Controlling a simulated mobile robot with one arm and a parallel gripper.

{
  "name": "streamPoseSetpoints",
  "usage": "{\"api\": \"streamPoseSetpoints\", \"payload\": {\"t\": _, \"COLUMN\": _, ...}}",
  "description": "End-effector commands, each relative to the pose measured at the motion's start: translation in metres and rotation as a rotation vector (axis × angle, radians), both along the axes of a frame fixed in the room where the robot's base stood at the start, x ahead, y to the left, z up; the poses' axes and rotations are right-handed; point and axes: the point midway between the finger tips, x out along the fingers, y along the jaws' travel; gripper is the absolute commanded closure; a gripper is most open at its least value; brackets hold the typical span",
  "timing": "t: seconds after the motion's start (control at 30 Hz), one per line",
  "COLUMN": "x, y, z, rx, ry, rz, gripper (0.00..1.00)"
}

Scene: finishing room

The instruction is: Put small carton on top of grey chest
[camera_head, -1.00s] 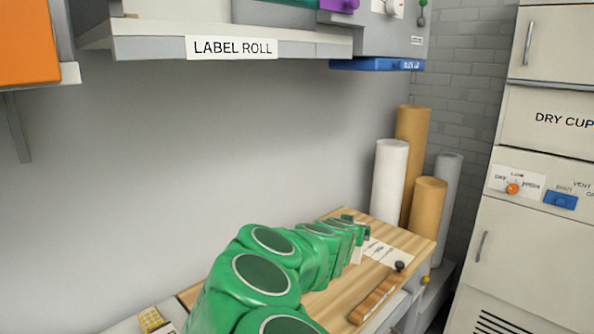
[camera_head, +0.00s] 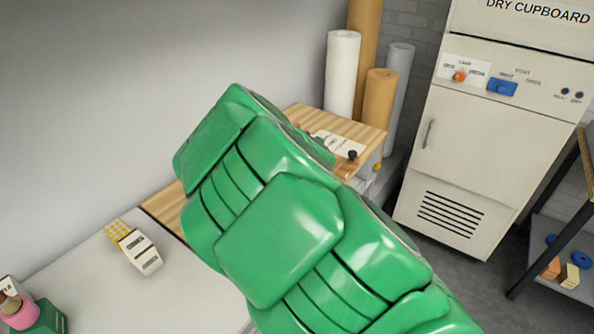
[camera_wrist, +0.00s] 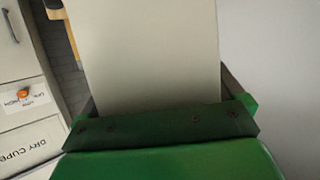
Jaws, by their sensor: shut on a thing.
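My gripper (camera_wrist: 158,104) shows in the wrist view, with its green body at the bottom and a dark finger at each side. It is shut on a plain pale, flat-faced thing, which looks like the small carton (camera_wrist: 150,48). The carton fills the middle of that view and its far end is cut off by the top edge. In the head view my green arm crosses the middle and hides the gripper and the carton. I cannot make out a grey chest in either view.
A wooden-topped bench (camera_head: 300,117) and upright rolls, one white (camera_head: 342,75), stand behind my arm. A pale worktop (camera_head: 85,270) at left holds small items. Open floor lies front right.

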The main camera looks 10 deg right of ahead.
Motion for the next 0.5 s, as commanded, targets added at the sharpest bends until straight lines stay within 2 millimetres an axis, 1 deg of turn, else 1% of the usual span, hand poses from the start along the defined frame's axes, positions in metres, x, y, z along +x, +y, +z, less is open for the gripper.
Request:
{"api": "streamPoseSetpoints", "payload": {"t": 0.03, "x": -0.002, "y": 0.0, "z": -0.006, "rx": 0.008, "ry": 0.002, "rz": 0.008, "gripper": 0.44}}
{"api": "streamPoseSetpoints", "payload": {"t": 0.23, "x": -0.008, "y": 0.001, "z": -0.021, "rx": 0.005, "ry": 0.001, "rz": 0.042, "gripper": 0.44}}
{"api": "streamPoseSetpoints", "payload": {"t": 0.5, "x": -0.011, "y": 0.0, "z": -0.031, "rx": 0.002, "ry": 0.0, "rz": 0.059, "gripper": 0.44}}
